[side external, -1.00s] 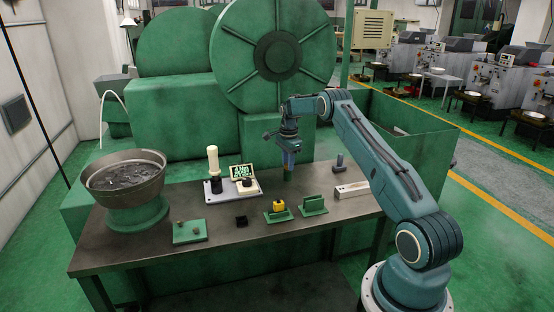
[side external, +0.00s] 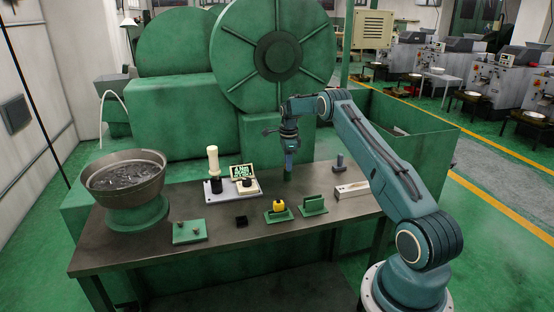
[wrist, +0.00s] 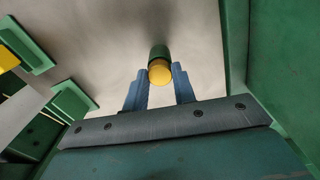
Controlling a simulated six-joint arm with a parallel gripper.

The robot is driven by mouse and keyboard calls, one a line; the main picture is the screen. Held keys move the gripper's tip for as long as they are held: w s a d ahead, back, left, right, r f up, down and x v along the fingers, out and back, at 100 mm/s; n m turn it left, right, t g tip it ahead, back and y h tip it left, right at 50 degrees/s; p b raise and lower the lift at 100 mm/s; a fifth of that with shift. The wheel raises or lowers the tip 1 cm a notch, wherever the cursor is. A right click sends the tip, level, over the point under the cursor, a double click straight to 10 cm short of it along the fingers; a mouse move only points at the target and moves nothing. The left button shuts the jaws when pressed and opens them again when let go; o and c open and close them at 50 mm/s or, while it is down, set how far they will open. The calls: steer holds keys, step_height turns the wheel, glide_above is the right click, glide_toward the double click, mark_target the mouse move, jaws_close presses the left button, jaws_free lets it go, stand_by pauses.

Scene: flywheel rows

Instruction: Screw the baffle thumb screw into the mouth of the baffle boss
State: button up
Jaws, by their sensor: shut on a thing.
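My gripper (side external: 290,150) points down over the back right of the bench, and its two blue-grey fingers (wrist: 160,84) also show in the wrist view. They are shut on the baffle thumb screw, whose round yellow head (wrist: 159,71) shows between them. Directly beyond the head is a green cylinder, the baffle boss (wrist: 158,51). In the side view the boss (side external: 287,173) stands on the bench under the fingers. The head overlaps the boss in the wrist view. The screw's shank and the boss mouth are hidden, so I cannot tell how deep the screw sits.
A green stand with a yellow part (side external: 278,209) and a slotted green block (side external: 313,206) stand in front. A grey block (side external: 351,190) lies right. A pale plate (side external: 222,197) and a metal bowl (side external: 125,177) are left. A green bin (side external: 425,150) stands behind right.

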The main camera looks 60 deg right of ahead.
steer(key=shift+m, duration=0.5)
steer(key=shift+m, duration=2.2)
steer(key=o, duration=0.7)
steer(key=shift+r, duration=1.5)
